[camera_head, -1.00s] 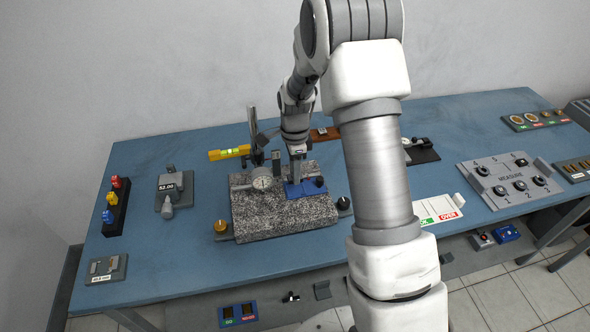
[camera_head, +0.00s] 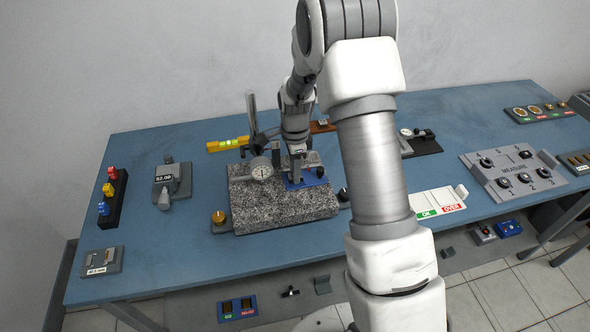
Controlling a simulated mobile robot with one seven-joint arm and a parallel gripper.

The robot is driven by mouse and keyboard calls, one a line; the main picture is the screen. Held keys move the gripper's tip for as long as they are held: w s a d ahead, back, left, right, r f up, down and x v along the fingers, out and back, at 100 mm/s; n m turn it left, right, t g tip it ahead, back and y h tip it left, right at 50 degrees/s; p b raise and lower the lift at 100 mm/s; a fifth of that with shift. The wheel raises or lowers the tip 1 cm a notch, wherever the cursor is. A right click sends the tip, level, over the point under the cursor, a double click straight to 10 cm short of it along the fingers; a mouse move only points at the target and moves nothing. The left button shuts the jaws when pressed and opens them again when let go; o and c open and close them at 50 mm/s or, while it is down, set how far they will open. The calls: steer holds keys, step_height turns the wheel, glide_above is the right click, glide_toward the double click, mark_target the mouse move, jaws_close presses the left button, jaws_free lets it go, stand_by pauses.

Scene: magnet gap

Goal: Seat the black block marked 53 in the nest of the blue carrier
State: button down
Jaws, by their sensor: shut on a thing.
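The blue carrier (camera_head: 312,181) lies on the speckled granite plate (camera_head: 285,207), toward its right back part. A dark knob-like piece shows at the carrier's right end. My gripper (camera_head: 295,174) points down over the carrier's left part, its tips close to the carrier. It is shut on a small dark piece, taken as the black block. The piece is mostly hidden by the fingers and too small for its mark to be read. The nest is hidden too, so I cannot tell whether the piece is in it.
A dial gauge (camera_head: 261,169) on a post stands just left of my gripper. A yellow level (camera_head: 228,144) lies behind the plate. A brass knob (camera_head: 218,217) is at the plate's left front. The blue table (camera_head: 180,245) is clear in front of the plate.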

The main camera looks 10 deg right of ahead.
steer(key=shift+f, duration=0.2)
stand_by(0.5)
steer(key=c, duration=0.5)
jaws_free()
steer(key=c, duration=0.6)
steer(key=shift+o, duration=0.2)
steer(key=shift+r+p, duration=1.25)
steer(key=shift+r, duration=1.05)
steer(key=o, duration=0.6)
steer(key=shift+c, duration=0.2)
